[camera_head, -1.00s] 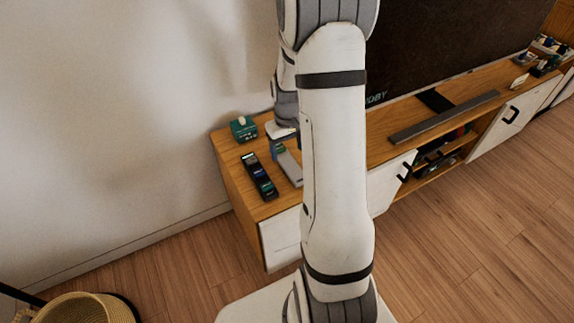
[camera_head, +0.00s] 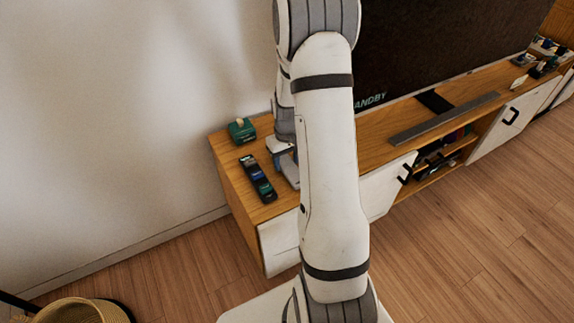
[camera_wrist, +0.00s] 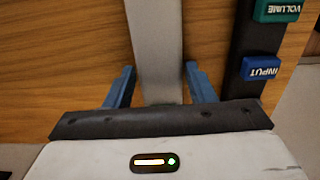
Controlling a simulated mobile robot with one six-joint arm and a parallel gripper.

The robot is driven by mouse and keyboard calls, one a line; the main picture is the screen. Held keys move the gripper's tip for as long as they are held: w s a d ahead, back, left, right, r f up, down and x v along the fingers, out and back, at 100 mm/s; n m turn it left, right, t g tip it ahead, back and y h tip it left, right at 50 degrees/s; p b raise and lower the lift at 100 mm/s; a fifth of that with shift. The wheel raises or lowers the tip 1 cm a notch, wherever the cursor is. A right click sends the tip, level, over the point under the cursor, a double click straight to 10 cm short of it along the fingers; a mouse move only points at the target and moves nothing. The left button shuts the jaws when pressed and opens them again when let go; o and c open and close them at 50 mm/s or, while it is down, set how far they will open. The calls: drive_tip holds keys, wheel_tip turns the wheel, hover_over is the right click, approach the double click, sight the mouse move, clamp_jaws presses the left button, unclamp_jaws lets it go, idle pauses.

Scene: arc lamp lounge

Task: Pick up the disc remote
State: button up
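Two remotes lie on the left end of the wooden media console. A pale grey one (camera_wrist: 156,45) runs between the two blue fingers of my gripper (camera_wrist: 160,70) in the wrist view. The fingers are apart, one along each long side of it, with contact not clear. In the head view my gripper (camera_head: 279,146) is over this grey remote and hides most of it. The black remote (camera_head: 257,177) has coloured buttons; in the wrist view it is at the right (camera_wrist: 243,88), outside the fingers, with "VOLUME" and "INPUT" labels. No label reading "disc" is legible.
A green box (camera_head: 242,131) stands behind the remotes near the wall. A grey soundbar (camera_head: 444,118) lies along the console (camera_head: 230,172), before a dark TV screen (camera_head: 440,45). A woven basket (camera_head: 82,311) is on the floor at lower left.

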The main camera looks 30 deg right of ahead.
drive_tip(key=c, duration=0.7)
